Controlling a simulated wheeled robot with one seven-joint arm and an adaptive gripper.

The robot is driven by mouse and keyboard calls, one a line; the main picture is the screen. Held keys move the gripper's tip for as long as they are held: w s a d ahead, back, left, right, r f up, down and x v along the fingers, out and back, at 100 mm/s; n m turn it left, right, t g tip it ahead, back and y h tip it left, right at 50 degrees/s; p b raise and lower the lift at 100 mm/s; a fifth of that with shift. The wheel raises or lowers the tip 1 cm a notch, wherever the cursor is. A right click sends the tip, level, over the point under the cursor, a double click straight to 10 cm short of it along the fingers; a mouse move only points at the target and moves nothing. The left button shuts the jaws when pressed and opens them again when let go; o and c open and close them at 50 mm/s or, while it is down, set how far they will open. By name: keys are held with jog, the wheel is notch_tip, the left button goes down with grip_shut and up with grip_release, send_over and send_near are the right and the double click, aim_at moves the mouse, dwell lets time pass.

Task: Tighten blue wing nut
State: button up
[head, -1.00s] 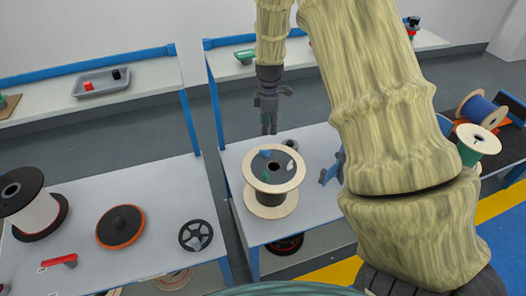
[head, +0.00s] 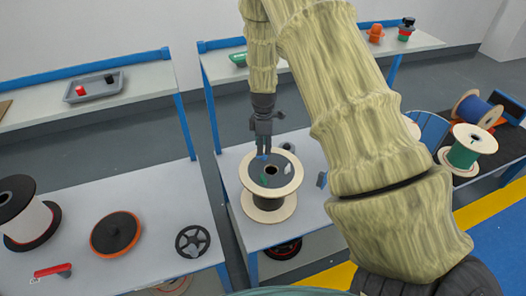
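The blue wing nut (head: 262,157) sits near the far edge of the dark disc (head: 276,183) on top of a wooden-flanged spool (head: 267,213). A green wing nut (head: 264,180) and a pale one (head: 287,168) are on the same disc, around its dark centre hole (head: 271,170). My gripper (head: 263,152) points down over the far side of the spool. Its fingertips are at or just above the blue wing nut and partly hide it. The fingers look close together; whether they touch or grip the nut cannot be told.
The spool stands on a pale table (head: 276,238). A left table holds a black-and-white spool (head: 40,222), an orange-rimmed disc (head: 116,234), a black wheel (head: 192,241) and a red-handled tool (head: 52,270). More spools stand at right.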

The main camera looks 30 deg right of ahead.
jog(key=shift+f+p, duration=0.65)
jog(key=shift+f, duration=1.65)
grip_shut()
